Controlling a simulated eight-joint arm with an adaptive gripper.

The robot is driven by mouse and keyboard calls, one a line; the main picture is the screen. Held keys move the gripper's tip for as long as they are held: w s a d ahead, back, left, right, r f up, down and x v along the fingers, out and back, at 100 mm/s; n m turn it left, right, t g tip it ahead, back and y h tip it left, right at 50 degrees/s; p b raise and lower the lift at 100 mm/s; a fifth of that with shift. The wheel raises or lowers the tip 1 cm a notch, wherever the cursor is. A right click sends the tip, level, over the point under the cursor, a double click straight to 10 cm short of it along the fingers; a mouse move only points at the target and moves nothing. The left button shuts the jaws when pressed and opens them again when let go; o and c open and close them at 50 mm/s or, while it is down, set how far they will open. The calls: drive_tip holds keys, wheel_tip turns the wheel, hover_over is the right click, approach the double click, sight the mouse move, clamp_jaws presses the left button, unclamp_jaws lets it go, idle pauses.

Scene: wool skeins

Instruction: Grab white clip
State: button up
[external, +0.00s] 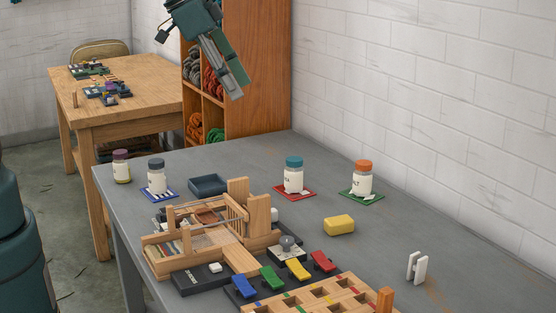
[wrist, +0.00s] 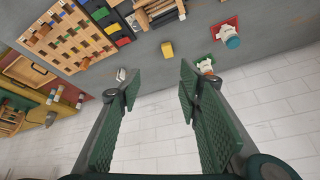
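The white clip (external: 417,267) stands on the grey table at the right front in the external view, with two upright prongs. In the wrist view a small white thing, apparently the clip (wrist: 121,74), shows just beyond the left fingertip and is partly hidden by it.
A yellow block (external: 339,225) lies left of the clip. Jars with teal (external: 293,175) and orange (external: 362,178) lids stand behind. A wooden loom (external: 215,228) and a pegboard (external: 320,295) fill the front left. The table around the clip is mostly clear; a white brick wall (external: 450,120) rises behind.

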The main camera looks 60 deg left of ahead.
drive_tip(key=w+d+f+m+g, duration=0.1)
drive_tip(key=w+d+f+m, duration=0.2)
drive_tip(key=w+d, duration=0.55)
drive_tip(key=m+g+h, duration=0.2)
drive_tip(key=m+g, duration=0.2)
drive_tip(key=m, duration=0.4)
approach(421, 261)
wheel_tip(421, 261, down, 3)
drive_tip(key=w, duration=0.1)
drive_tip(key=shift+w+a+f+m+h, duration=0.15)
drive_tip(key=shift+a+m+h, duration=0.15)
drive_tip(key=shift+x, duration=1.3)
drive_tip(key=shift+b+x, duration=0.3)
drive_tip(key=shift+x, duration=2.3)
